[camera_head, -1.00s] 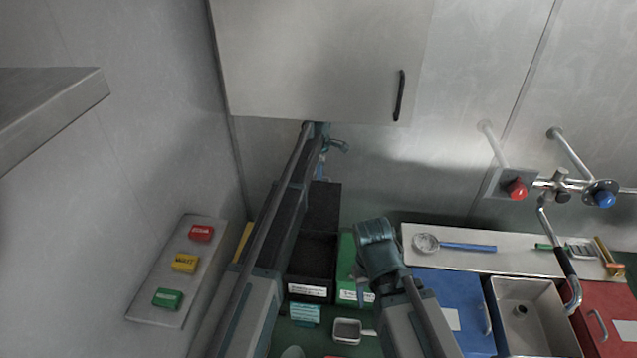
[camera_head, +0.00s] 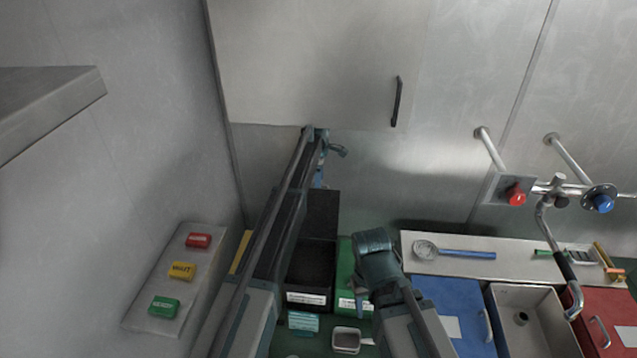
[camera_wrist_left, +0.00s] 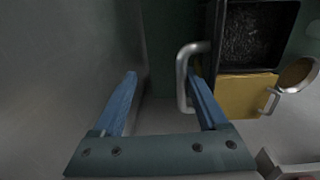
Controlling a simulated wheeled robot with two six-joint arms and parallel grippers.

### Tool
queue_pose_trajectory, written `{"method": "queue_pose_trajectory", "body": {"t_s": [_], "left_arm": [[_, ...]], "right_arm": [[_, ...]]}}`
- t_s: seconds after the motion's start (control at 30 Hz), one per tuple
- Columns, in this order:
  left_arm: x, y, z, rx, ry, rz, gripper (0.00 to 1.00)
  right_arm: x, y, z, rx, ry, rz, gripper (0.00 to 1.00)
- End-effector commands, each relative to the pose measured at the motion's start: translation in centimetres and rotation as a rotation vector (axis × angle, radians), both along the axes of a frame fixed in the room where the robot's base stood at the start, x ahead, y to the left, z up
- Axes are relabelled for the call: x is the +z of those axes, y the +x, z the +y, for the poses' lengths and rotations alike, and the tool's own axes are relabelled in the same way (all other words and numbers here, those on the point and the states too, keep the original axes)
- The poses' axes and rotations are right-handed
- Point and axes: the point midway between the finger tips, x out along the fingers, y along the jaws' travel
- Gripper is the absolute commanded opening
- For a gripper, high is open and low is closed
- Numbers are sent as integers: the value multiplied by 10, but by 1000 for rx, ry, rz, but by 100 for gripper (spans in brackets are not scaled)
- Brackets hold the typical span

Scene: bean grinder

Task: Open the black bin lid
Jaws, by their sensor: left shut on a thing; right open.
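The black bin (camera_head: 306,297) stands below the cabinet, beside my left arm, with a white label on its front. Its lid (camera_head: 320,212) stands raised at the back, and the bin's mouth shows open. In the left wrist view the open bin (camera_wrist_left: 257,38) holds dark, grainy contents. A metal loop handle (camera_wrist_left: 182,78) sits beside it, against the lid's edge. My right gripper (camera_head: 360,284) is open, near the green bin.
A green bin (camera_head: 346,260) adjoins the black one on the right, and a yellow bin (camera_wrist_left: 240,95) is on the other side. A blue lid (camera_head: 450,305), a sink (camera_head: 530,330) and a red lid (camera_head: 605,310) lie right. A cabinet (camera_head: 320,60) hangs above.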

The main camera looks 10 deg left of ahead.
Motion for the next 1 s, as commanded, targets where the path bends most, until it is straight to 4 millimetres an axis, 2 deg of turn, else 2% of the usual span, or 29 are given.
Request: {"method": "queue_pose_trajectory", "body": {"t_s": [0.03, 0.57, 0.67, 0.9, 1.0], "left_arm": [[0, 6, 0, 1, 0, -14, 45], [3, -2, 0, 0, -1, -14, 45], [9, -13, 0, 0, -1, -14, 45], [21, -64, -1, -1, -1, -121, 45], [25, -78, -1, -1, -1, -148, 45]], "right_arm": [[-1, 0, 0, 0, 0, 0, 50], [3, 0, 0, 0, 0, 0, 50], [9, 0, 0, 0, 0, 0, 50], [19, 0, 0, 0, 0, 0, 50], [21, 0, 0, 0, 0, 0, 50]]}}
